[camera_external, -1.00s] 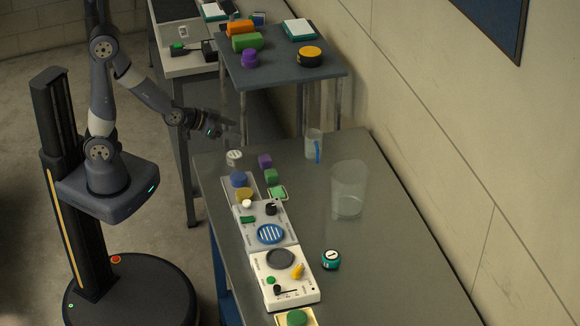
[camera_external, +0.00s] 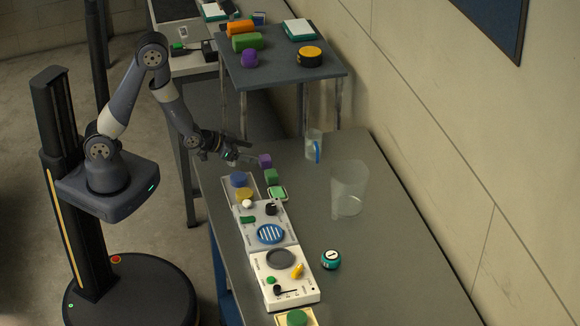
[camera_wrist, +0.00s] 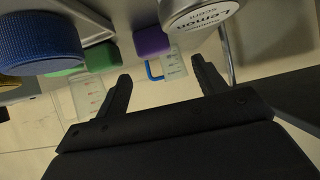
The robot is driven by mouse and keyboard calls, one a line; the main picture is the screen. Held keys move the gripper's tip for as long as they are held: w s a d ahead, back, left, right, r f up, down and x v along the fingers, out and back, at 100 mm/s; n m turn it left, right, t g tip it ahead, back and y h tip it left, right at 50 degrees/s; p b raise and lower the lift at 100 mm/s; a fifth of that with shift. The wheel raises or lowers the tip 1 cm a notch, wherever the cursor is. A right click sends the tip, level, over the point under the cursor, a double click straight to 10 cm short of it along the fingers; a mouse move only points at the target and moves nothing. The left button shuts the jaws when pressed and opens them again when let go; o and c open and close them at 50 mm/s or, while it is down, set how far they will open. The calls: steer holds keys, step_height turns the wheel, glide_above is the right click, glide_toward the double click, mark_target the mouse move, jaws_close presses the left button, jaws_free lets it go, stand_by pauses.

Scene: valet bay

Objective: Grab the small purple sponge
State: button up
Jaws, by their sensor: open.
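The small purple sponge (camera_external: 265,161) lies on the workbench (camera_external: 300,185), just behind a green block (camera_external: 271,176). In the wrist view the purple sponge (camera_wrist: 151,41) is near the top centre, beyond the fingertips. My gripper (camera_external: 250,159) is low over the bench's far left part, its fingers pointing right at the sponge. In the wrist view my gripper (camera_wrist: 161,72) is open, with no object gripped. I cannot tell from outside whether a fingertip touches the sponge.
A blue round lid (camera_wrist: 40,42) shows left. A raised shelf (camera_external: 285,72) holds a purple knob-shaped thing (camera_external: 249,58).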

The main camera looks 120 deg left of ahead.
mark_target(263, 158)
steer(key=shift+d+f+p+x, duration=0.15)
steer(key=shift+p+x, duration=0.4)
steer(key=shift+x, duration=0.85)
steer(key=shift+d+f+p+x, duration=0.15)
steer(key=shift+p+x, duration=0.4)
steer(key=shift+x, duration=0.85)
steer(key=c, duration=1)
